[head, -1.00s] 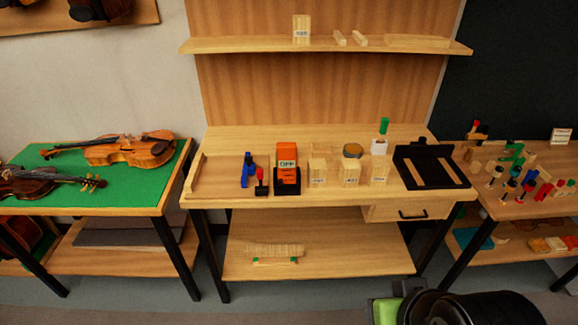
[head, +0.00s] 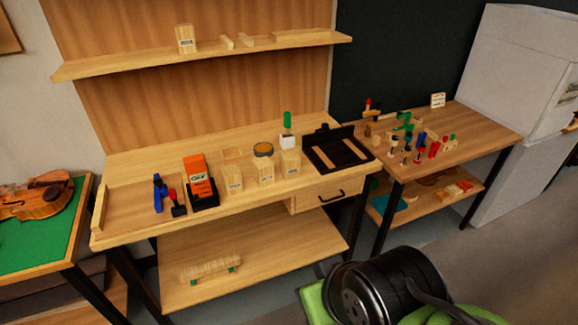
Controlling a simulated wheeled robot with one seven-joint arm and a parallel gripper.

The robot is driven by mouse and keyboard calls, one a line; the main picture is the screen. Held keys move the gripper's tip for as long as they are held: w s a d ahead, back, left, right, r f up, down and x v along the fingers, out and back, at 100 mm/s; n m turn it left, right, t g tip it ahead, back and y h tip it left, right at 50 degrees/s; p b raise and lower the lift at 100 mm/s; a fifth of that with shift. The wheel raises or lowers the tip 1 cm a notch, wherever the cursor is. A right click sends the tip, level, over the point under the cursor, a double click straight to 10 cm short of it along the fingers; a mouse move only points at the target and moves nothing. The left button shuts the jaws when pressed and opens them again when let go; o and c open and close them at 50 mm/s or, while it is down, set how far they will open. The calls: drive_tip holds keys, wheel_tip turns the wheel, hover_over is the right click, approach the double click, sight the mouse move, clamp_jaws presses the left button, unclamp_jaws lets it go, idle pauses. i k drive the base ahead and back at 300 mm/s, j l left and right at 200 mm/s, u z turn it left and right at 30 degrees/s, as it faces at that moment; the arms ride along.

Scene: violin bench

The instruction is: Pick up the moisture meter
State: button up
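An orange boxy device with a pale label (head: 198,176), which looks like the moisture meter, stands upright in a black holder (head: 207,201) on the wooden workbench (head: 130,215). Its label is too small to read. It stands left of the middle of the bench, near the front edge. A blue tool (head: 160,191) and a small red-and-black tool (head: 177,206) stand just left of it. My gripper is not in view; only black and green parts of my own body show at the bottom.
Several wooden blocks (head: 266,173) stand right of the orange device, then a black tray (head: 326,162). A shelf (head: 120,66) hangs above. A table with small tools (head: 480,130) stands right, a green-topped violin table (head: 30,240) left. Floor shows in front.

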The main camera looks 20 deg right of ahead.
sight(195, 165)
drive_tip(key=i+j+u, duration=0.15)
drive_tip(key=u, duration=0.25)
drive_tip(key=i+u, duration=0.8)
drive_tip(key=i+l+u, duration=0.15)
drive_tip(key=u, duration=0.3)
